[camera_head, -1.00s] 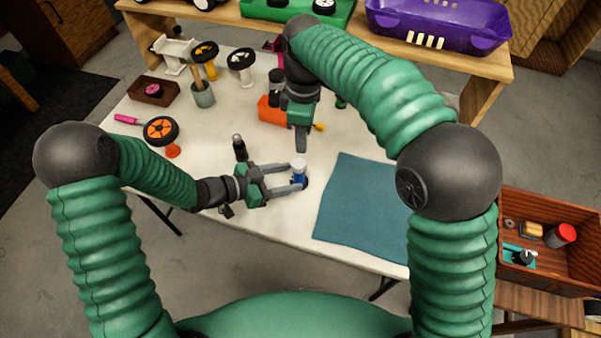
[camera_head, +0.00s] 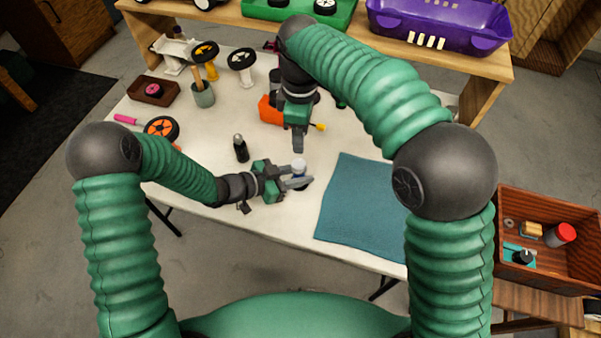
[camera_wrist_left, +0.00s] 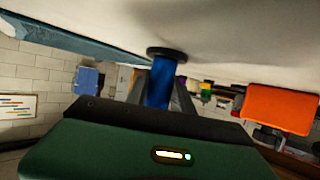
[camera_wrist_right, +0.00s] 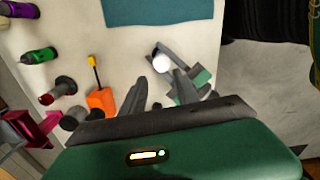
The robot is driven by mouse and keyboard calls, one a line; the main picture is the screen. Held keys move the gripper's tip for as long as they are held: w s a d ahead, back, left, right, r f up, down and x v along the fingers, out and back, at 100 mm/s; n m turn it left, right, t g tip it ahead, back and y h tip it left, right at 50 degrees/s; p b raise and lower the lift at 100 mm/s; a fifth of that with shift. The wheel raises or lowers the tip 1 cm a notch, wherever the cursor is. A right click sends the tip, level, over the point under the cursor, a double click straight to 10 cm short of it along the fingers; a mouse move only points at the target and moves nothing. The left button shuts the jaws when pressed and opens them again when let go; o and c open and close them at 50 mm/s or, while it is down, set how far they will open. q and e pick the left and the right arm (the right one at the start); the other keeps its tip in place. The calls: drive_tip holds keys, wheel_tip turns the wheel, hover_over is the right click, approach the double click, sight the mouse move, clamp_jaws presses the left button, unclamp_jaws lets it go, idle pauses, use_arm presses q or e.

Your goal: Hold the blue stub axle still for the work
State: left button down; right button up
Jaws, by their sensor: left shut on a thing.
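The blue stub axle (camera_wrist_left: 160,82) stands on the pale table, its blue shaft and dark round flange showing in the left wrist view. In the head view its white top (camera_head: 299,165) shows and the fingers hide most of the blue. My left gripper (camera_head: 303,181) is shut on the axle, reaching in from the left low over the table. My right gripper (camera_head: 298,149) points down just behind the axle in the head view. Its fingers are apart and empty in the right wrist view (camera_wrist_right: 160,88), with the white top beyond them.
A blue mat (camera_head: 365,208) lies right of the axle. A dark bottle (camera_head: 240,148) stands to the left. An orange box (camera_head: 269,110) sits behind my right gripper. Wheels, a cup (camera_head: 203,96) and a brown tray (camera_head: 155,91) occupy the back left.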

sight(297, 163)
drive_tip(key=shift+o, duration=0.6)
drive_tip(key=shift+a, duration=0.2)
drive_tip(key=shift+o, duration=1.2)
drive_tip(key=shift+r+n, duration=0.15)
drive_tip(key=shift+n, duration=0.15)
drive_tip(key=shift+o, duration=0.2)
drive_tip(key=n, duration=0.1)
drive_tip(key=r+n, duration=0.1)
drive_tip(key=n, duration=0.3)
drive_tip(key=shift+a+r, duration=0.1)
drive_tip(key=shift+r, duration=0.2)
wheel_tip(297, 163, down, 12)
drive_tip(key=shift+s+a+r+n, duration=0.1)
drive_tip(key=shift+r+n, duration=0.05)
drive_tip(key=shift+n, duration=0.85)
drive_tip(key=shift+r, duration=0.1)
clamp_jaws()
